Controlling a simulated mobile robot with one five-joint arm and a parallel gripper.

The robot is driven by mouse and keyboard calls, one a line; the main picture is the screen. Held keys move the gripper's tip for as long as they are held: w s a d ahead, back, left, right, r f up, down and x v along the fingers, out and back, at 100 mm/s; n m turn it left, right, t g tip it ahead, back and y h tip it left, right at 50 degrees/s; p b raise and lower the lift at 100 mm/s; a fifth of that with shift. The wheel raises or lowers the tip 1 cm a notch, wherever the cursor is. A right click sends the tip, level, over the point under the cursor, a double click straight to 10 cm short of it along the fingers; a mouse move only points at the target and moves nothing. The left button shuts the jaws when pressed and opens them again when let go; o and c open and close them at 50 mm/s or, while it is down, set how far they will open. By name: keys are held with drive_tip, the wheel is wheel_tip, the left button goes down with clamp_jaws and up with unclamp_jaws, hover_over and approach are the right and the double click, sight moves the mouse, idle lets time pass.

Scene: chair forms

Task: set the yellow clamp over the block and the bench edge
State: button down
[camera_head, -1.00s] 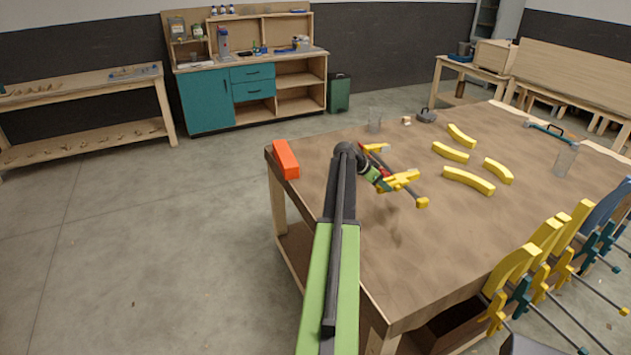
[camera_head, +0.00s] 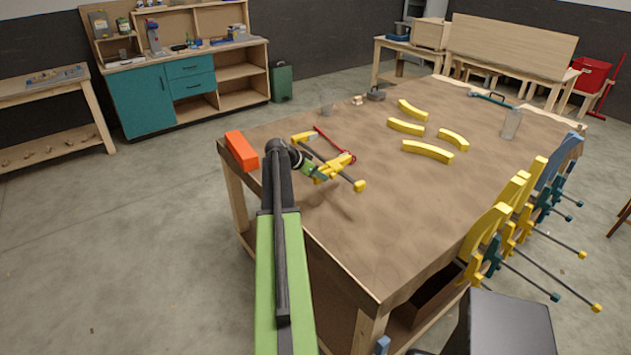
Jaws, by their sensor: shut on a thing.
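The yellow clamp (camera_head: 336,166) has a dark bar with a yellow jaw at its far end and a yellow knob at its near end. My gripper (camera_head: 318,172) is shut on it and holds it above the bench, with a shadow below. The block (camera_head: 241,150) is orange-red and lies at the bench's far left corner, along the left edge. The clamp is to the right of the block and apart from it. The bench (camera_head: 390,230) has a brown top. My arm hides part of its left edge, and the gripper's fingers are hard to make out.
Several yellow curved pieces (camera_head: 428,151) lie mid-bench. Several clamps (camera_head: 500,225) hang along the right edge. The floor left of the bench is free.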

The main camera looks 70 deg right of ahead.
wheel_tip(320, 180, down, 12)
drive_tip(key=b, duration=1.1)
drive_tip(key=shift+d+r, duration=0.1)
drive_tip(key=shift+r, duration=0.15)
drive_tip(key=shift+r, duration=0.1)
drive_tip(key=shift+c, duration=1.5)
unclamp_jaws()
drive_tip(key=shift+o, duration=0.3)
drive_tip(key=shift+o, duration=1.2)
